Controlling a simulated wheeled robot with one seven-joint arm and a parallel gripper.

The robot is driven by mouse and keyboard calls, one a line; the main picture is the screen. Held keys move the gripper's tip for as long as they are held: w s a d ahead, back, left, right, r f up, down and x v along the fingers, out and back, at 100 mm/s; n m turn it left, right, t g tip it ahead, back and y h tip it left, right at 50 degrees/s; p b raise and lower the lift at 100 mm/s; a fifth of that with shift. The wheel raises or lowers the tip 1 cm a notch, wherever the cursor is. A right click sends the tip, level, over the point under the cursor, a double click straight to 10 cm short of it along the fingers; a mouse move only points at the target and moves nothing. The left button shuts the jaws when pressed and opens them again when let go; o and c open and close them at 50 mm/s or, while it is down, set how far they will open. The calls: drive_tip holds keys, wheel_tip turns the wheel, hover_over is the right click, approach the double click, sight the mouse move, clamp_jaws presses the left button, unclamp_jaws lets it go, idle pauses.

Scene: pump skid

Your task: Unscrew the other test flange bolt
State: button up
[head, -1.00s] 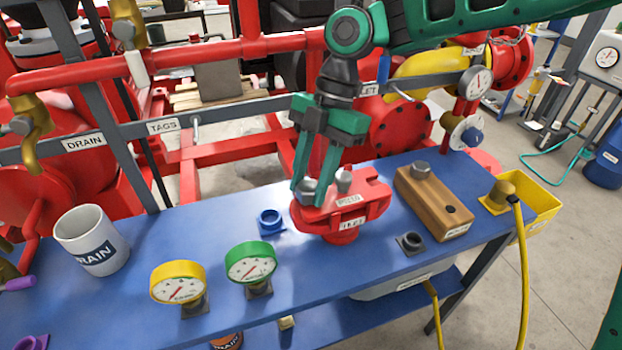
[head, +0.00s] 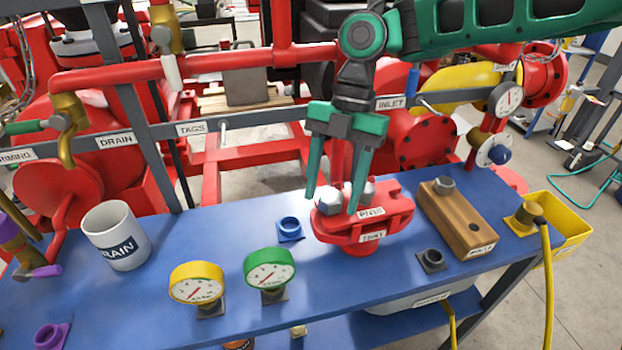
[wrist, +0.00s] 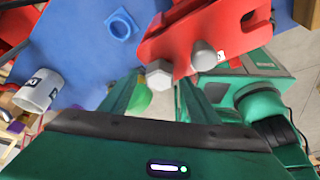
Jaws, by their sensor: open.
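The red test flange (head: 372,226) stands on the blue bench with two grey bolts in its top. The left bolt (head: 327,199) has a hex head, and the right bolt (head: 361,190) stands beside it. My gripper (head: 331,204) is open and points down, its green fingers on either side of the left bolt. In the wrist view the hex bolt head (wrist: 158,75) shows between the finger ends, with the other bolt (wrist: 203,55) outside the right finger. I cannot tell whether a finger touches the bolt. Another bolt (head: 443,184) sits in the wooden block (head: 456,213), which has one empty hole.
The blue bench (head: 160,305) also holds a mug (head: 116,236), a yellow gauge (head: 196,284), a green gauge (head: 270,269), a blue socket (head: 290,228) and a dark socket (head: 431,260). A yellow bin (head: 565,232) is at the right end. Red pipes rise behind.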

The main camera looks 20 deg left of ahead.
drive_tip(key=r, duration=0.3)
drive_tip(key=shift+w+r, duration=0.1)
drive_tip(key=shift+w, duration=0.1)
drive_tip(key=s+a+r, duration=0.5)
drive_tip(key=s+r, duration=0.2)
drive_tip(key=s, duration=0.3)
drive_tip(key=shift+s+a, duration=0.2)
drive_tip(key=shift+s, duration=0.05)
drive_tip(key=w+d+f+m+t+y, duration=0.2)
drive_tip(key=w+d+m+t+y, duration=0.2)
drive_tip(key=w+d+m, duration=0.85)
drive_tip(key=shift+m, duration=0.55)
drive_tip(key=x, duration=0.3)
drive_tip(key=s+a+x, duration=0.1)
drive_tip(key=x, duration=0.3)
drive_tip(key=r+x, duration=0.1)
drive_tip(key=x, duration=0.3)
drive_tip(key=shift+s+a+f, duration=0.1)
drive_tip(key=shift+s+a, duration=0.3)
